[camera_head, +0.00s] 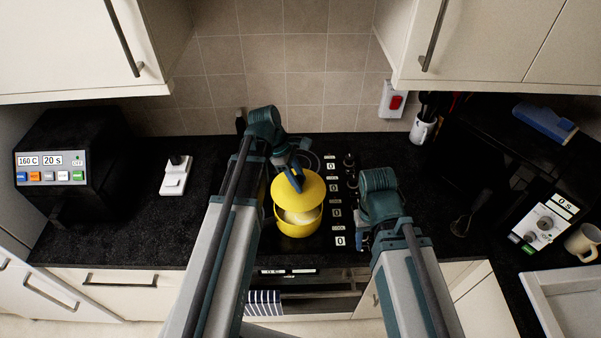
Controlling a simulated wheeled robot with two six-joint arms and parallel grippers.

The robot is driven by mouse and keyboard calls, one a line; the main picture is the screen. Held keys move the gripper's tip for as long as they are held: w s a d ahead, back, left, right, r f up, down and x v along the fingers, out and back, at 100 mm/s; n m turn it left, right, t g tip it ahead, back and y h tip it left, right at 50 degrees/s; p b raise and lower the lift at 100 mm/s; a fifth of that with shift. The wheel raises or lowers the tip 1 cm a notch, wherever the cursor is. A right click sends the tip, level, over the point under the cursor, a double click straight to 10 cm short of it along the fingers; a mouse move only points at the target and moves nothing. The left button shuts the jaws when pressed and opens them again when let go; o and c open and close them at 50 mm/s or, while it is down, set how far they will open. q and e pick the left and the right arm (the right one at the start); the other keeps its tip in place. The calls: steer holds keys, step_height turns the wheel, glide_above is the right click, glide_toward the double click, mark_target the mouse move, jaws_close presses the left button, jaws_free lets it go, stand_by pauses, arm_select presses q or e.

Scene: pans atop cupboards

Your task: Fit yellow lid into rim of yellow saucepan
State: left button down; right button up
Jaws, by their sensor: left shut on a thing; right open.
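The yellow saucepan (298,229) stands on the black hob, with something pale visible inside it. The yellow lid (308,193) is above the pan, tilted, covering the back of its opening and leaving a gap at the front. Whether the lid touches the rim I cannot tell. My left gripper (296,180) is shut on the lid at its top. My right gripper (364,240) is open and empty, to the right of the pan by the hob controls; its fingers are mostly hidden by its own arm.
The hob's control strip (335,200) with several displays lies right of the pan. A black appliance (75,165) and a white device (175,175) stand on the left counter. Wall cupboards (80,45) overhang both sides. A utensil pot (423,129) and mug (583,241) stand right.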

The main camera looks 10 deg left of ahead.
arm_select(q)
steer(key=shift+s, duration=0.1)
steer(key=shift+f, duration=0.1)
step_height(320, 180, down, 6)
steer(key=b, duration=0.5)
steer(key=shift+r+b, duration=0.2)
steer(key=shift+b, duration=0.2)
steer(key=shift+f+b, duration=1)
stand_by(1.2)
steer(key=shift+c, duration=1.8)
jaws_free()
steer(key=shift+r, duration=0.1)
